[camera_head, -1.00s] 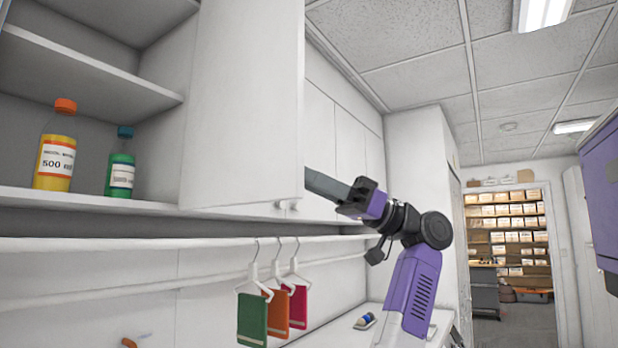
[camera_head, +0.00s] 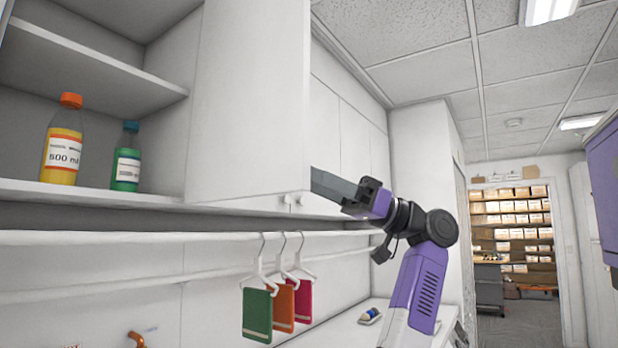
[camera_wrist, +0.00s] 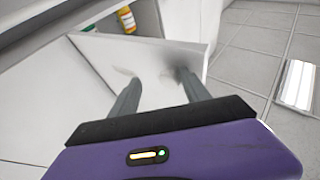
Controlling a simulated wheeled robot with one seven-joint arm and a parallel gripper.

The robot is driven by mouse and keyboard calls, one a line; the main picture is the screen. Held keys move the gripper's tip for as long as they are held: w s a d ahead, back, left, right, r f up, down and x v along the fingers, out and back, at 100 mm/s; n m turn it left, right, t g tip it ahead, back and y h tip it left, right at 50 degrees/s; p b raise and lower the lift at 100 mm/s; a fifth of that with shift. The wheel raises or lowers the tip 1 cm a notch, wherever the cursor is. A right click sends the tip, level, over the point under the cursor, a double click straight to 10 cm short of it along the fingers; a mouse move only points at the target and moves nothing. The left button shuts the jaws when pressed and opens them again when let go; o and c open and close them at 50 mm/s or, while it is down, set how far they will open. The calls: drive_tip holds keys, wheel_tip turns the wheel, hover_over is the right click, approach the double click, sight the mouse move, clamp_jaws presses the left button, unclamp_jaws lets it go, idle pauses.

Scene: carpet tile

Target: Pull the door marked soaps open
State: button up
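A white cabinet door (camera_head: 250,100) stands swung open at the right of an open shelf compartment in the head view. I cannot read any soaps marking on it. Small knobs (camera_head: 287,199) show at its lower right edge. My gripper (camera_head: 313,182) is at the door's right edge, its fingers pointing left, partly hidden behind that edge. In the wrist view, the two grey fingers of my gripper (camera_wrist: 160,82) are spread apart in front of the white door panel (camera_wrist: 150,55), with nothing between them. I cannot tell whether the tips touch it.
A yellow bottle with an orange cap (camera_head: 62,145) and a green bottle (camera_head: 126,160) stand on the shelf (camera_head: 90,196). Below, green, orange and red cards hang from a white rail (camera_head: 180,237). Closed cabinet doors (camera_head: 350,150) lie beyond my gripper. The doorway floor at right is clear.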

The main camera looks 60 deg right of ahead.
drive_tip(key=b+v, duration=0.1)
drive_tip(key=v, duration=0.5)
drive_tip(key=shift+s+d, duration=0.25)
drive_tip(key=shift+s, duration=0.15)
